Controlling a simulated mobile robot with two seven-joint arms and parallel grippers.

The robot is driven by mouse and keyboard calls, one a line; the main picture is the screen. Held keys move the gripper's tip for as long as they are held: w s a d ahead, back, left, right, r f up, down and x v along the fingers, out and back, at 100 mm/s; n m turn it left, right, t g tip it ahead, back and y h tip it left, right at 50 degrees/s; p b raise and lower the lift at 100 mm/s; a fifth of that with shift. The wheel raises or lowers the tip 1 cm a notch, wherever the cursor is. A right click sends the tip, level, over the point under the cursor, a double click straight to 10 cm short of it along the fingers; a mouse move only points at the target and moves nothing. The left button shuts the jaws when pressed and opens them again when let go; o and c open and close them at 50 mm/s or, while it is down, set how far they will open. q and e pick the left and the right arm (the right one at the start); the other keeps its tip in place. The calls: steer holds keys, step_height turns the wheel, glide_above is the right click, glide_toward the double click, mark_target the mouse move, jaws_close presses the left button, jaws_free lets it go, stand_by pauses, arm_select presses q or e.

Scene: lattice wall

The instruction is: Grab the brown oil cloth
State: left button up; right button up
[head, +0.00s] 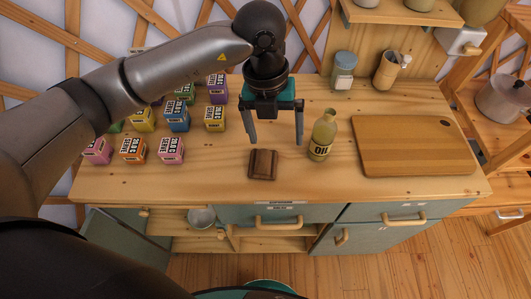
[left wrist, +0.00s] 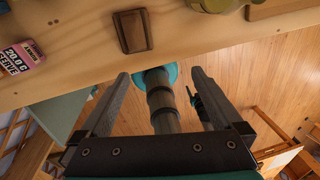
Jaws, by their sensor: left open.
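The brown oil cloth (head: 263,164) is a small, dark brown, block-like folded piece lying flat on the wooden counter, near its front edge. It also shows at the top of the left wrist view (left wrist: 132,31). My left gripper (head: 275,142) points down over the counter, open and empty. In the head view its fingertips appear just behind and above the cloth, apart from it. In the left wrist view the open fingers (left wrist: 160,75) show with the cloth beyond them and nothing between them. My right gripper does not show.
A yellowish oil bottle (head: 322,136) stands close right of my left gripper. A cutting board (head: 414,145) lies farther right. Several coloured boxes, including a pink one (head: 171,150), stand left. A jar (head: 343,71) and utensil holder (head: 387,71) stand behind.

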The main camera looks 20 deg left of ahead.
arm_select(q)
steer(key=w+a+y, duration=0.1)
steer(key=a+y, duration=0.1)
steer(key=a, duration=0.1)
glide_above(263, 158)
steer(key=shift+n, duration=0.3)
steer(key=f, duration=0.8)
steer(key=shift+s+f, duration=0.3)
steer(key=shift+f, duration=0.05)
steer(key=shift+w+f, duration=0.15)
steer(key=shift+f, duration=1.4)
steer(key=shift+w+f, duration=0.1)
steer(key=shift+f, duration=1.4)
steer(key=c, duration=1.1)
steer(key=shift+r, duration=0.15)
